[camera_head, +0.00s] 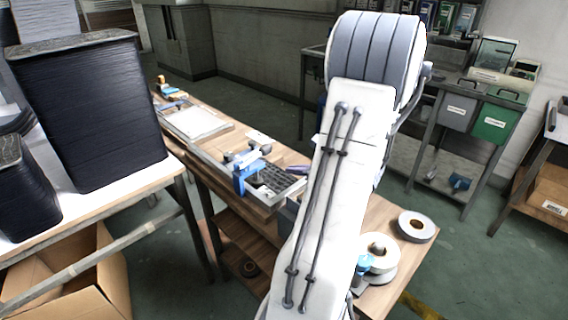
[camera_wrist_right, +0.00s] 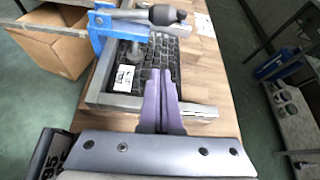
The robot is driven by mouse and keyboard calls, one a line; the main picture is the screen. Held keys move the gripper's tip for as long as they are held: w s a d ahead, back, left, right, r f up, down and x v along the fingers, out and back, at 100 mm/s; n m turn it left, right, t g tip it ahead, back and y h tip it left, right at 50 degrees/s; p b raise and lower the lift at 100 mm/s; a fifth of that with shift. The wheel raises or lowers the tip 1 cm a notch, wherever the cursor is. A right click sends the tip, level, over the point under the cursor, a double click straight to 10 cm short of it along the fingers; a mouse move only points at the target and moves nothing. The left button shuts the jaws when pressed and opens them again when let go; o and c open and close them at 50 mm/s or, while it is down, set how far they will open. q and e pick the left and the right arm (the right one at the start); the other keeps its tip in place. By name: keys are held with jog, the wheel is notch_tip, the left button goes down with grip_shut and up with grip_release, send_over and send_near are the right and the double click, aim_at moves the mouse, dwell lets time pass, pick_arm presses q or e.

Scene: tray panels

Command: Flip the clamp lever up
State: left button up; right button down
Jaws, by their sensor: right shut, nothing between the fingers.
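The blue toggle clamp (camera_head: 246,176) is mounted at the edge of a grey metal tray fixture on the wooden bench. It also shows in the right wrist view (camera_wrist_right: 103,38). Its lever ends in a dark grey knob (camera_wrist_right: 167,14) and appears to lie roughly level, reaching over the fixture. My right gripper (camera_wrist_right: 160,73) has its purple fingers closed together with nothing between them. They point over the dark gridded panel (camera_wrist_right: 165,52), short of the lever and apart from it. In the head view, my white right arm hides most of that gripper. My left gripper is not in view.
The fixture frame (camera_wrist_right: 115,101) surrounds the panel, with a white label on it. Tape rolls (camera_head: 416,226) lie on the bench at the right. A table with tall black stacks (camera_head: 100,110) stands at the left. A cardboard box (camera_wrist_right: 50,45) is beside the bench.

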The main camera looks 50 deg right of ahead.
aim_at(255, 157)
jog(key=x, duration=0.8)
jog(key=shift+w+f, duration=0.2)
jog(key=shift+w+a+r+p, duration=0.1)
jog(key=shift+w+r+p, duration=0.15)
jog(key=shift+r, duration=0.4)
jog(key=shift+w+r+p, duration=0.15)
jog(key=shift+r+p, duration=0.05)
jog(key=shift+r, duration=0.4)
jog(key=shift+w+a+r+p, duration=0.15)
jog(key=shift+r+p, duration=0.1)
jog(key=shift+r, duration=0.4)
jog(key=shift+d, duration=0.15)
